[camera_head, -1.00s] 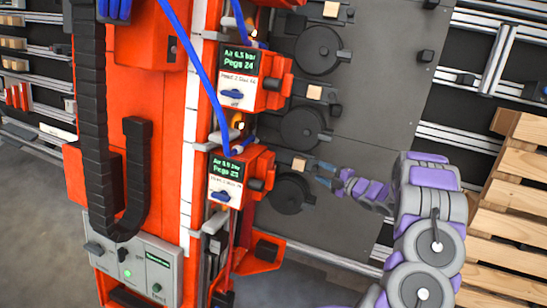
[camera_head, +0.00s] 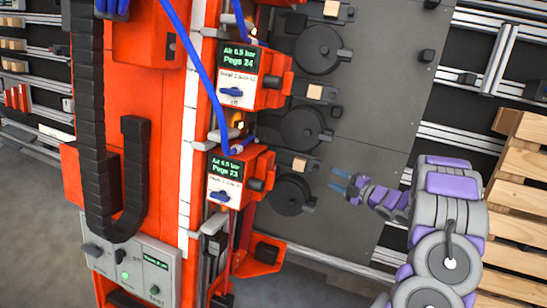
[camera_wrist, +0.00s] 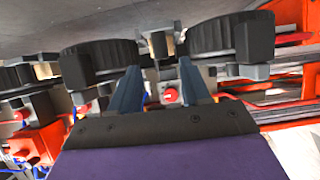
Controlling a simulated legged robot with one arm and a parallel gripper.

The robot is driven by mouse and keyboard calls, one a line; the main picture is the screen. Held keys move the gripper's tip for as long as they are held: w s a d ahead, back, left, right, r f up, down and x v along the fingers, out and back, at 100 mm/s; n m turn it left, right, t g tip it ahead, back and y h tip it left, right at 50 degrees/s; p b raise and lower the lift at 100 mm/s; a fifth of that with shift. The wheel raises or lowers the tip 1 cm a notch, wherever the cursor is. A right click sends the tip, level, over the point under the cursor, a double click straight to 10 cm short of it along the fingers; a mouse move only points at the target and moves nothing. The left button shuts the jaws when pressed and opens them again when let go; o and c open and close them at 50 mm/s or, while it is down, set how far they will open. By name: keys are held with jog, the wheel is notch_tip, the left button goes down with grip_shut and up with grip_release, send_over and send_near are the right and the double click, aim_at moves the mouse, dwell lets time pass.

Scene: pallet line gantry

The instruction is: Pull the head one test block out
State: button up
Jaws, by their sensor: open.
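A small pale wooden block (camera_head: 299,165) sits by the lowest orange head (camera_head: 240,178), whose screen reads Pegs 23, just above a black round disc (camera_head: 291,194). I cannot read the head's number. My gripper (camera_head: 340,181) is open and empty, to the right of this block and apart from it. In the wrist view, my two blue fingers (camera_wrist: 157,72) stand apart, pointing at a small pale block (camera_wrist: 158,45) between two dark discs. The block's far side is hidden.
Two more pale blocks, a middle one (camera_head: 314,92) and a top one (camera_head: 331,9), sit higher up by other discs. A dark grey panel (camera_head: 375,95) stands behind. A wooden pallet (camera_head: 515,195) is at the right. A blue hose (camera_head: 195,65) crosses the orange column.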

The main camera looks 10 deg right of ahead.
jog(key=s+d+r, duration=0.1)
jog(key=s+r, duration=0.2)
jog(key=s, duration=0.6)
jog(key=shift+d+r, duration=0.25)
jog(key=shift+r, duration=0.1)
dwell(0.6)
